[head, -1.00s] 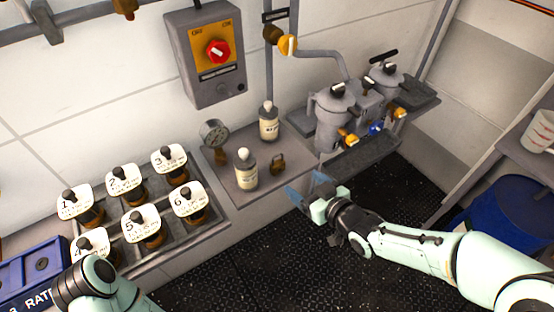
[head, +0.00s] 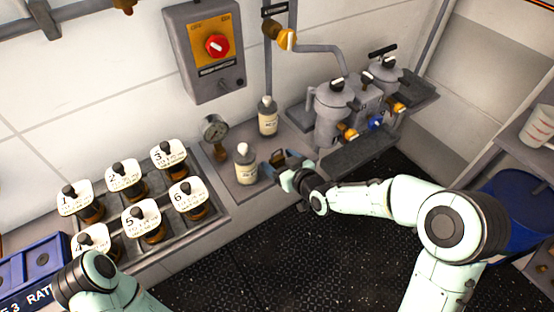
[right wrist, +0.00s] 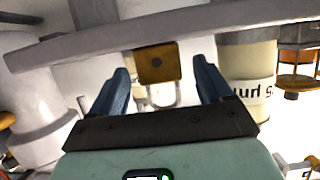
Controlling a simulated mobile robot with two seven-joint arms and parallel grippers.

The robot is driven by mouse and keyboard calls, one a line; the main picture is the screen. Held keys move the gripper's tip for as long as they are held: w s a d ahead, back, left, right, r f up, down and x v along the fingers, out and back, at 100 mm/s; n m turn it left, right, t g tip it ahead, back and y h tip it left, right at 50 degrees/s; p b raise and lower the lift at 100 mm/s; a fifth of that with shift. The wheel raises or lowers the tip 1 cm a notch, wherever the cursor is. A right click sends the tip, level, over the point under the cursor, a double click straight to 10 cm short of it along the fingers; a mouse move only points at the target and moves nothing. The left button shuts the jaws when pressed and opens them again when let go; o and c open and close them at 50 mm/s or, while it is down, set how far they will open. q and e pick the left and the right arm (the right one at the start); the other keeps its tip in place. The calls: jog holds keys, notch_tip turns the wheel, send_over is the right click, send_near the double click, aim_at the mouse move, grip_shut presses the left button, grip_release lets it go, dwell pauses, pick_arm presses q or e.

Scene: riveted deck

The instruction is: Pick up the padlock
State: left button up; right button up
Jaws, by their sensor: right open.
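The padlock (head: 277,157), a small brass body with a pale shackle, is at the shelf beside the front white-capped bottle, partly hidden by my right gripper in the head view. In the right wrist view the padlock (right wrist: 157,64) shows between and beyond the two blue fingertips, its shackle pointing toward the gripper's palm. My right gripper (head: 273,168) is open and empty at the shelf's front edge; its fingers (right wrist: 164,78) have a clear gap around the padlock. I cannot tell whether they touch it. Of my left arm only links show; its gripper is out of view.
Grey filter housings (head: 330,108) stand to the right. A rack of numbered tags (head: 142,217) lies left. The dark floor is clear.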

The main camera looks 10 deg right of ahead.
jog(key=c, duration=1.2)
jog(key=shift+r, duration=0.15)
